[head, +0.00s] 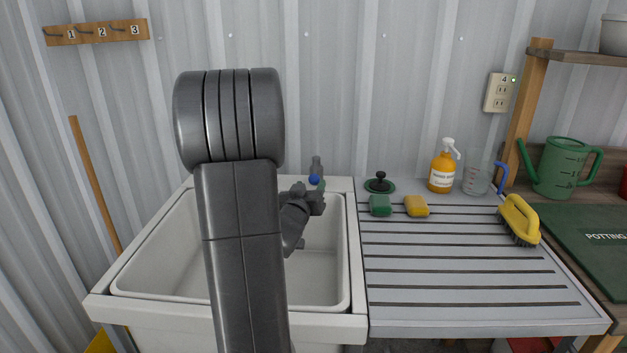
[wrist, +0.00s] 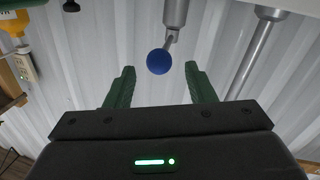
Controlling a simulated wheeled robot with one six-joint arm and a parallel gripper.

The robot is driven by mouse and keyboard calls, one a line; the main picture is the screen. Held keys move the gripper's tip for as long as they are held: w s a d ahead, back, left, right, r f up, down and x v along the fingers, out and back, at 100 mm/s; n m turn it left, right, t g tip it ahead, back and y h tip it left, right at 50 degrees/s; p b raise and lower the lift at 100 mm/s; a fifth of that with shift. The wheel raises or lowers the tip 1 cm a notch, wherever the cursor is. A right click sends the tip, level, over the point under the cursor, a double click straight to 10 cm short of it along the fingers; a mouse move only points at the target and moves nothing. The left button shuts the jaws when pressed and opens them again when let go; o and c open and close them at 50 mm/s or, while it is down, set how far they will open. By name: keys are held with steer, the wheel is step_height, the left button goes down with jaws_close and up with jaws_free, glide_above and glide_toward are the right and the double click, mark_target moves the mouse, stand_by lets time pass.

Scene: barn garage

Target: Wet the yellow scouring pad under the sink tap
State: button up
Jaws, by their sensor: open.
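The yellow scouring pad (head: 416,206) lies on the ribbed grey drainboard (head: 450,260), right of a green pad (head: 380,205). The white sink (head: 180,262) is left of the drainboard. The tap (head: 316,167) stands at the sink's back edge, partly hidden by my arm. A blue ball-ended tap lever (wrist: 159,62) shows in the wrist view, between and beyond my fingertips. My gripper (wrist: 160,80) is open and empty, with its two green fingers apart on either side of the blue ball. In the head view my arm hides much of the gripper.
A green-based plug (head: 380,184), an orange soap bottle (head: 443,167), a clear jug (head: 478,178) and a yellow brush (head: 520,220) stand or lie on the drainboard. A green watering can (head: 560,167) is on the right bench. The front of the drainboard is clear.

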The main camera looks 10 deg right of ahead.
mark_target(313, 183)
steer(key=shift+x, duration=2.35)
steer(key=shift+d, duration=0.1)
jaws_close()
steer(key=shift+d+f+b, duration=0.1)
steer(key=shift+b, duration=0.2)
